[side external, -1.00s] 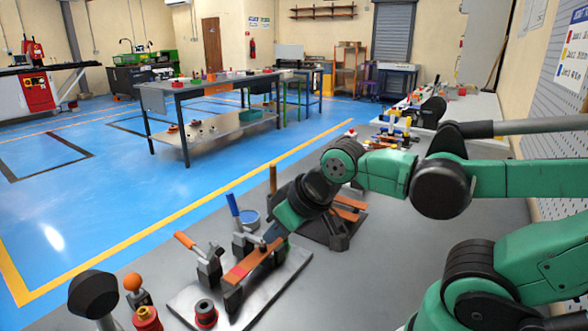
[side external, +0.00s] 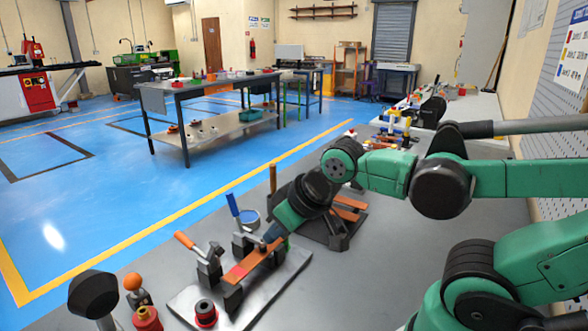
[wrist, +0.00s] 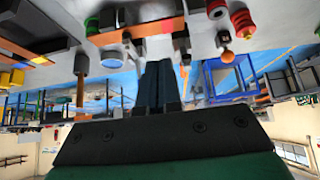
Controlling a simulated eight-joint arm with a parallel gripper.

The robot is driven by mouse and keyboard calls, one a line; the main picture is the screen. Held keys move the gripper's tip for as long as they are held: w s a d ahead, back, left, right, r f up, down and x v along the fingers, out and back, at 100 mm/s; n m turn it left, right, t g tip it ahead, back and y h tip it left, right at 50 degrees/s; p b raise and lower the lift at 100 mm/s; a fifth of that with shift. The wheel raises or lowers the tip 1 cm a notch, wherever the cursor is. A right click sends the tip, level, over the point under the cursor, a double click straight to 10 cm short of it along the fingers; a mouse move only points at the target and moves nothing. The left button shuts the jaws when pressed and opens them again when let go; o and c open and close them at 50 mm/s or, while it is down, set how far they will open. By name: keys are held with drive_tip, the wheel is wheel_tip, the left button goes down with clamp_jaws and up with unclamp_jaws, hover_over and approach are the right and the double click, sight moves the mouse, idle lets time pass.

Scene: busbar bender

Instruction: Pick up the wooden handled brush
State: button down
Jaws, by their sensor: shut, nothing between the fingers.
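A thin upright wooden handle (side external: 272,178) shows behind my wrist in the side view; it may be the brush. A similar brown handle with a darker end shows in the wrist view (wrist: 80,92), left of the fingers. Its bristles cannot be made out. My gripper (side external: 268,241) points down at the bending fixture, by the copper bar (side external: 246,266), apart from that handle. In the wrist view my gripper (wrist: 160,85) has its two dark fingers together with nothing between them. Whether the fingertips touch the bar cannot be told.
The bending fixture's steel plate (side external: 196,300) carries an orange-handled clamp (side external: 200,252) and a blue-handled clamp (side external: 238,225). A dark fixture (side external: 338,232) stands right of my wrist. A red-based spool (side external: 205,312) and an orange-knobbed part (side external: 134,287) stand near the front.

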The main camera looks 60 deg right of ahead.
idle(0.3)
drive_tip(key=c, duration=0.6)
unclamp_jaws()
drive_tip(key=m+g+h, duration=0.4)
drive_tip(key=m, duration=0.7)
approach(273, 166)
drive_tip(key=x, duration=0.5)
drive_tip(key=shift+w+f, duration=0.2)
drive_tip(key=shift+f, duration=0.2)
drive_tip(key=shift+w+d+f, duration=0.1)
drive_tip(key=shift+d+f, duration=0.1)
drive_tip(key=shift+d, duration=0.05)
drive_tip(key=shift+g, duration=0.3)
drive_tip(key=shift+x, duration=2.8)
